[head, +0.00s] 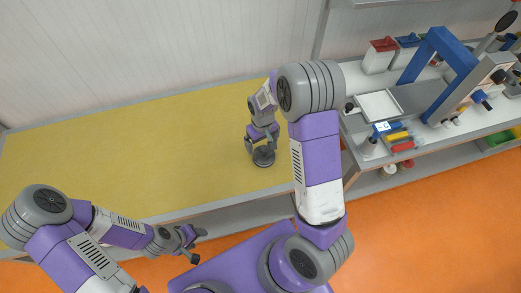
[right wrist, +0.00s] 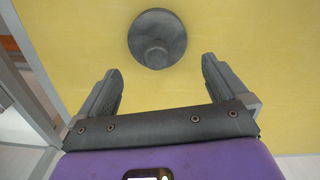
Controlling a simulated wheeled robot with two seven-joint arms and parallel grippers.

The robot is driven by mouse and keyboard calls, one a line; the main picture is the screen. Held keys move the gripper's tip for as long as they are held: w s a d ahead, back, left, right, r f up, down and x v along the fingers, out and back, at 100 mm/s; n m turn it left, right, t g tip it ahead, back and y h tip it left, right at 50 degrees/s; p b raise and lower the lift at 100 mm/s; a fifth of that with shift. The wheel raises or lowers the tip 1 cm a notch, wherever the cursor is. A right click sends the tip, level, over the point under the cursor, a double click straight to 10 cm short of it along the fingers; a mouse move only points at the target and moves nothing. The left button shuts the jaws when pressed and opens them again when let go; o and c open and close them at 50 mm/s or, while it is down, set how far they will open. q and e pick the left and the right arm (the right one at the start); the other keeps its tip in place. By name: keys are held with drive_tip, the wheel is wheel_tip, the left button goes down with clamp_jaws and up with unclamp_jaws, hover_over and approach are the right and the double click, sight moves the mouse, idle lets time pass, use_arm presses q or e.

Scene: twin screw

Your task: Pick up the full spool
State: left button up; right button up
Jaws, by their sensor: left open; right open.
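A dark grey round spool (head: 263,157) stands on the yellow tabletop, near the right end of the table in the head view. In the right wrist view the spool (right wrist: 157,40) shows from above, just beyond the fingertips and roughly centred between them. My right gripper (head: 262,147) is open and empty above the spool; its two fingers also show in the right wrist view (right wrist: 160,76). My left gripper (head: 200,245) is open and empty, low in front of the table's near edge.
The yellow table (head: 110,150) is otherwise bare. To the right, a grey bench holds a blue frame machine (head: 437,55), a white tray (head: 379,105), a red-lidded container (head: 380,55) and several coloured items. A pale panelled wall (head: 150,40) stands behind.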

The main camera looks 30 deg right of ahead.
sight(264, 148)
drive_tip(key=f, duration=0.2)
drive_tip(key=s+f, duration=0.1)
drive_tip(key=f, duration=0.1)
drive_tip(key=shift+s+d+f, duration=0.1)
drive_tip(key=shift+f, duration=0.8)
drive_tip(key=c, duration=0.9)
